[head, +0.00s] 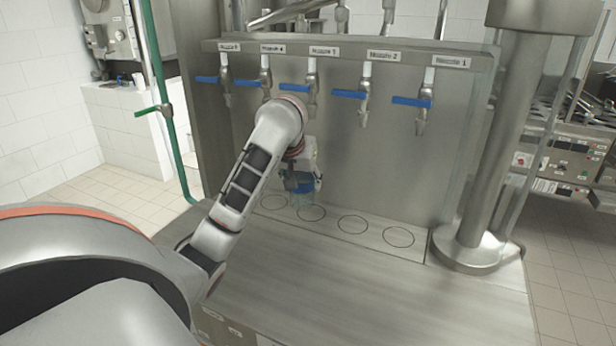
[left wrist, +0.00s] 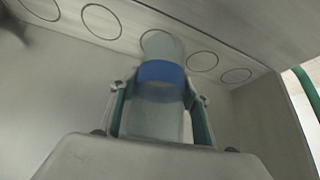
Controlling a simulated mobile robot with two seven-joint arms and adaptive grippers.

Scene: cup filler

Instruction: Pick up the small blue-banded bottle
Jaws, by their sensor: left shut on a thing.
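The small bottle is clear with a blue band (left wrist: 160,72), seen up close in the left wrist view. My left gripper (left wrist: 159,92) is shut on it, one finger on each side at the band. In the head view my left gripper (head: 300,178) is partly hidden by its own wrist, and the bottle (head: 302,197) shows faintly below it, near the marked circles under the middle nozzles. I cannot tell whether the bottle touches the surface. My right gripper is not in view.
Several labelled nozzles with blue levers (head: 411,102) hang from the metal panel above the circles. A thick steel column (head: 497,150) stands at the right. A green pipe (head: 168,110) runs down on the left. The front counter (head: 380,290) is clear.

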